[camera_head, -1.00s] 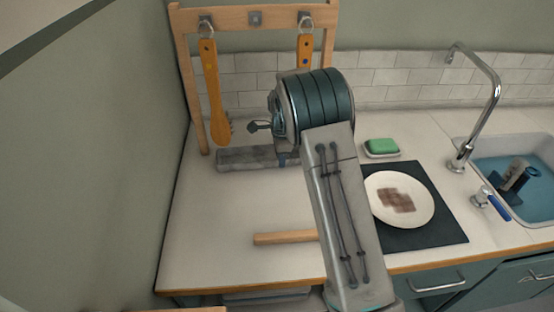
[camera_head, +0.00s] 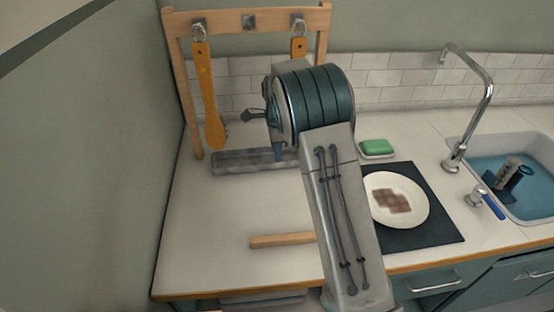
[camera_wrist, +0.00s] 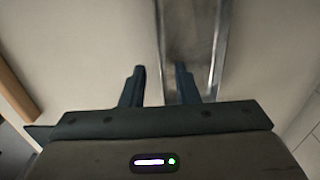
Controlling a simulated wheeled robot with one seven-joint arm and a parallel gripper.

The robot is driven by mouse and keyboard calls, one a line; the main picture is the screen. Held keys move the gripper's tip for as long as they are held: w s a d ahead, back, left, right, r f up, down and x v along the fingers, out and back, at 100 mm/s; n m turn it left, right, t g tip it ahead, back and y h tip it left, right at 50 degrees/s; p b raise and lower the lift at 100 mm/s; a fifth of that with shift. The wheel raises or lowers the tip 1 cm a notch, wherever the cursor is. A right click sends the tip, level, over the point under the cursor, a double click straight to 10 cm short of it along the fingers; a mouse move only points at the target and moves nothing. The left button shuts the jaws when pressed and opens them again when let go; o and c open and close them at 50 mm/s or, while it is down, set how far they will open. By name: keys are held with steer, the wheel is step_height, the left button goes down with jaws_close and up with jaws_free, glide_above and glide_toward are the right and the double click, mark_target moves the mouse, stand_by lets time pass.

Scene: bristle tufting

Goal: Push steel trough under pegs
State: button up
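The grey steel trough (camera_head: 238,162) lies on the counter at the back left, below the wooden peg rack (camera_head: 240,20). My gripper (camera_head: 279,152) is low at the trough's right part, mostly hidden by my arm in the head view. In the wrist view, its two dark fingers (camera_wrist: 160,72) stand apart, with a clear gap. The trough (camera_wrist: 192,35) runs away from them, one long edge passing between the fingers and the right finger over its inside. I cannot tell whether a finger touches it.
An orange brush (camera_head: 207,95) and another orange-handled tool (camera_head: 298,47) hang from the outer pegs. A wooden bar (camera_head: 280,240) lies at the front. A plate (camera_head: 415,212), green sponge (camera_head: 373,146) and sink (camera_head: 530,200) are on the right. The left counter is clear.

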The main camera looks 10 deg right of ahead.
step_height(320, 180, up, 9)
stand_by(0.4)
steer(key=s+d+r+n+t+p, duration=0.1)
steer(key=s+d+r+n, duration=0.2)
steer(key=s, duration=0.5)
steer(key=s+d+r+n+p, duration=0.1)
steer(key=s+r+n, duration=0.2)
steer(key=s+n, duration=0.35)
steer(key=s+d+r+n+t+p, duration=0.1)
steer(key=s+d+r+n, duration=0.2)
steer(key=s, duration=0.7)
steer(key=s+f+n, duration=0.2)
steer(key=s+n, duration=0.2)
steer(key=s, duration=0.5)
steer(key=shift+s+d+f+n+t+p, duration=0.3)
steer(key=shift+s+d+n+t+p, duration=0.05)
steer(key=shift+s+t+p, duration=0.05)
